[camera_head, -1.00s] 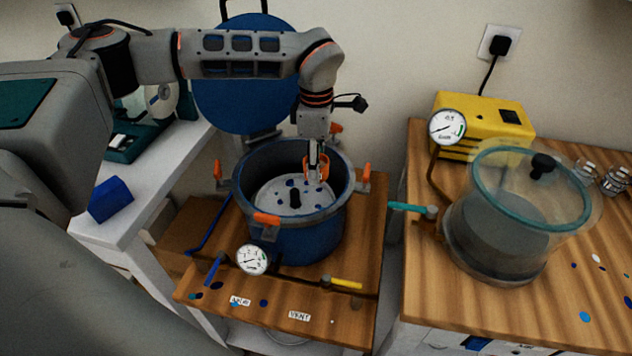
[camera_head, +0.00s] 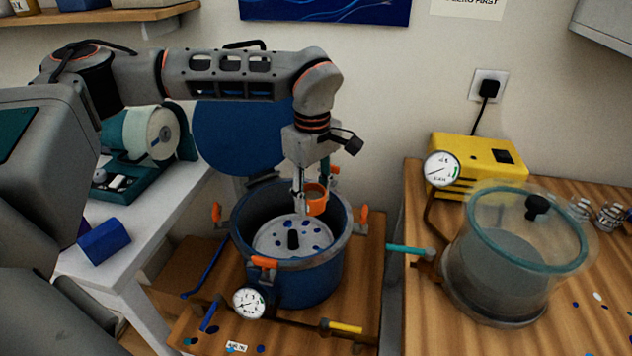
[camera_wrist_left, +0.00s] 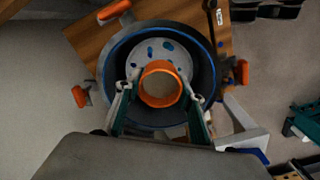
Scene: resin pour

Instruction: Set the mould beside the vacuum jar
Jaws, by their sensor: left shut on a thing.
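The mould is an orange ring-shaped cup (camera_head: 316,201), held by my left gripper (camera_head: 312,190) over the right part of the open blue pressure pot (camera_head: 310,280). In the left wrist view the mould (camera_wrist_left: 161,68) sits between the two fingers of the left gripper (camera_wrist_left: 160,92), which are shut on it, with the pot (camera_wrist_left: 206,62) around and below. The vacuum jar (camera_head: 515,265) is a clear chamber with a teal-rimmed lid and black knob, standing on the right bench. My right gripper is not in view.
A yellow pump (camera_head: 478,165) and a gauge (camera_head: 441,168) stand behind the jar. The jar's teal valve handle (camera_head: 408,250) sticks out leftward. The pot's orange clamps (camera_head: 217,214) and its gauge (camera_head: 249,302) surround it. The bench left of the jar (camera_head: 425,310) is bare.

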